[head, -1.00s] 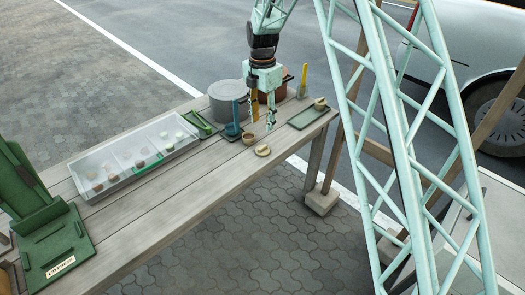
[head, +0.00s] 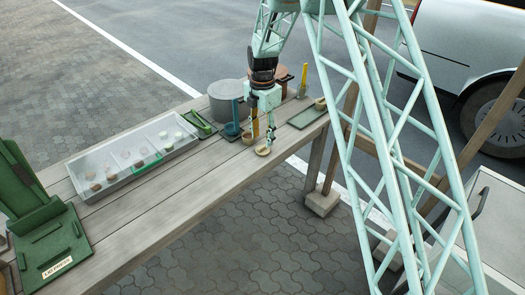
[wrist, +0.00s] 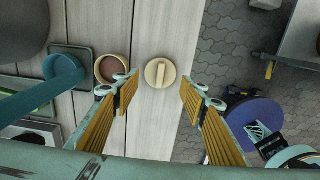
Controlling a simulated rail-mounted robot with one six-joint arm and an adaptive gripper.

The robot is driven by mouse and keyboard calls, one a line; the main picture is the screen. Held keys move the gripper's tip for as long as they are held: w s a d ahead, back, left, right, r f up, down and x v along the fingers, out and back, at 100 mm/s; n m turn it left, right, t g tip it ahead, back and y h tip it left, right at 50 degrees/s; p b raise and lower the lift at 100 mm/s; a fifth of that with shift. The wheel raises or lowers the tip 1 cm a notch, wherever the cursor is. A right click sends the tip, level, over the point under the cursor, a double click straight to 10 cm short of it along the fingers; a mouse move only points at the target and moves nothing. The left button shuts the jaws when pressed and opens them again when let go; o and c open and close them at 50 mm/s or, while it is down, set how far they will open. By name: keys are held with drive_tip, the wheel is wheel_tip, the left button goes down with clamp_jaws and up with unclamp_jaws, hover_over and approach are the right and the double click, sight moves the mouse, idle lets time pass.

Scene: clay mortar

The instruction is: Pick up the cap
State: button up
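The cap (wrist: 160,73) is a round cream disc with a raised bar grip across its top. It lies flat on the wooden table, near the table's edge. In the head view the cap (head: 263,151) is just below my fingertips. My gripper (wrist: 160,92) is open, with its yellow-ribbed fingers spread wide, one to each side of the cap in the wrist view. Nothing is between the fingers in the grip, and I see no contact with the cap. In the head view my gripper (head: 263,138) points down over the table.
A small brown round pot (wrist: 113,68) stands close left of the cap, near the left finger. A blue holder (wrist: 62,72) stands farther left. A green tray (head: 305,117) with a small pot lies to the right. A white tray (head: 150,172) of samples lies left.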

sight(262, 147)
drive_tip(key=shift+f+b, duration=0.75)
drive_tip(key=shift+f, duration=1.85)
drive_tip(key=shift+c, duration=0.2)
drive_tip(key=shift+c, duration=1.1)
drive_tip(key=shift+r, duration=0.15)
drive_tip(key=shift+r+p, duration=0.55)
drive_tip(key=shift+r, duration=1.05)
drive_tip(key=s+d+p, duration=0.1)
drive_tip(key=s+d, duration=0.1)
drive_tip(key=s, duration=0.5)
drive_tip(key=s+d+r+p, duration=0.1)
drive_tip(key=s+d, duration=0.1)
drive_tip(key=s, duration=0.6)
drive_tip(key=shift+s+r, duration=0.25)
drive_tip(key=shift+s, duration=0.05)
